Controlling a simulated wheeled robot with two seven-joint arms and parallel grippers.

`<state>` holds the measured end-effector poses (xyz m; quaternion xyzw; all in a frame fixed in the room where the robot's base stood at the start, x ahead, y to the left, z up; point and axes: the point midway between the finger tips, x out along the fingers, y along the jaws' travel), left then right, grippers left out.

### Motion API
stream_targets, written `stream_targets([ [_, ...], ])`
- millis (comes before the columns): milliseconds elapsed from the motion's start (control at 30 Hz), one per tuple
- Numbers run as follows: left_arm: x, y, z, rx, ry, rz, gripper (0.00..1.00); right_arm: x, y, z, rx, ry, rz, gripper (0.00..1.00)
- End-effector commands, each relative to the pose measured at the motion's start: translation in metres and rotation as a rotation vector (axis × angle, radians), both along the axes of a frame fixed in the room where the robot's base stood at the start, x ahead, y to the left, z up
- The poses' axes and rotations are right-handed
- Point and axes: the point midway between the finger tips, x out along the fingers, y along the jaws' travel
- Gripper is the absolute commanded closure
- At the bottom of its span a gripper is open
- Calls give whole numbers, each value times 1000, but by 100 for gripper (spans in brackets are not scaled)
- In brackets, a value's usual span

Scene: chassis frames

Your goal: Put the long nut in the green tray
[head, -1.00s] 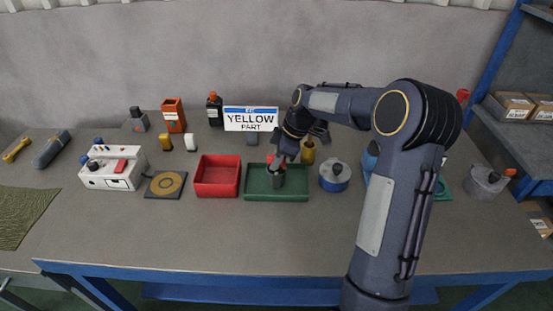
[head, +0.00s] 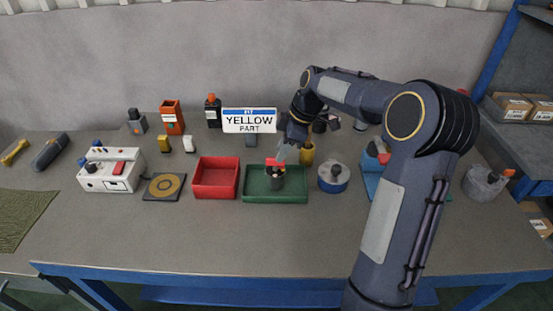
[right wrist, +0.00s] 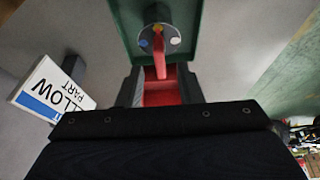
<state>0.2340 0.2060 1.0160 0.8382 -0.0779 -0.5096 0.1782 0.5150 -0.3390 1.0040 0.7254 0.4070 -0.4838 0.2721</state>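The green tray (head: 299,198) stands in the middle of the bench. A dark grey upright cylinder (head: 276,183) with a red piece on top (head: 271,162) stands in it; I cannot tell whether this is the long nut. My right gripper (head: 281,156) points down at the red piece. In the right wrist view, its fingers (right wrist: 160,86) flank a red block; whether they press on it is unclear. Beyond it is a round disc (right wrist: 158,40) with coloured dots, over the green tray (right wrist: 120,30). My left gripper is not in view.
A red tray (head: 216,196) stands left of the green one. A YELLOW PART sign (head: 249,121) stands behind. The bench front is clear.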

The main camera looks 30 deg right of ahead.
Motion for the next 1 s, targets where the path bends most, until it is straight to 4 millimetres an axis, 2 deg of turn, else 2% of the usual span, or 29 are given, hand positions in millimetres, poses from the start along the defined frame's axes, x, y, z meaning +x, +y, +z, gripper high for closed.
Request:
stream_targets([
  [100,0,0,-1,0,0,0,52,-5,-9,25,-2,-4,-2,67],
  [300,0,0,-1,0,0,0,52,-11,-19,54,-1,-3,-1,67],
  [533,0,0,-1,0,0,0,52,-15,-22,64,1,1,-3,67],
  [633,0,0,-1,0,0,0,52,-25,-15,71,5,2,-42,67],
  [767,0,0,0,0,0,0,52,-66,11,87,31,13,-203,67],
  [867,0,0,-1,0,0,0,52,-116,41,93,79,26,-395,67],
  [1000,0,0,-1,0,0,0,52,-188,80,77,182,48,-676,67],
])
